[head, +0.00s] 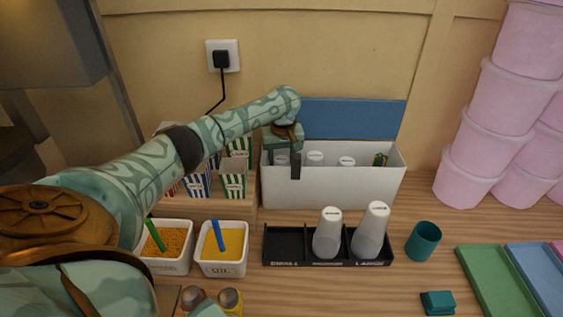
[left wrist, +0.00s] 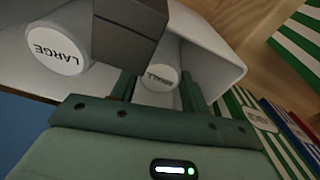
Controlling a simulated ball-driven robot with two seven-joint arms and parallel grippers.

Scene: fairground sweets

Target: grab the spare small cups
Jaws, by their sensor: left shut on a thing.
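The white box (head: 335,188) stands open at the back with its blue lid (head: 350,118) raised. My left gripper (head: 284,160) reaches down into its left end. It is shut on the small cup stack (left wrist: 157,80), whose round end reads SMALL in the left wrist view; in the head view the gripper partly hides this stack. Two other white cup stacks stand in the box to the right, and one reads LARGE (left wrist: 57,50) in the left wrist view. The black cup holder (head: 285,246) stands in front; its left slot, marked small, is empty. My right gripper is not in view.
A medium cup stack (head: 327,236) and a large one (head: 371,230) fill the holder's other slots. Striped popcorn boxes (head: 234,180) stand left of the white box. A teal cup (head: 423,240) and coloured trays (head: 495,278) lie right. Pink tubs (head: 500,140) are stacked at far right.

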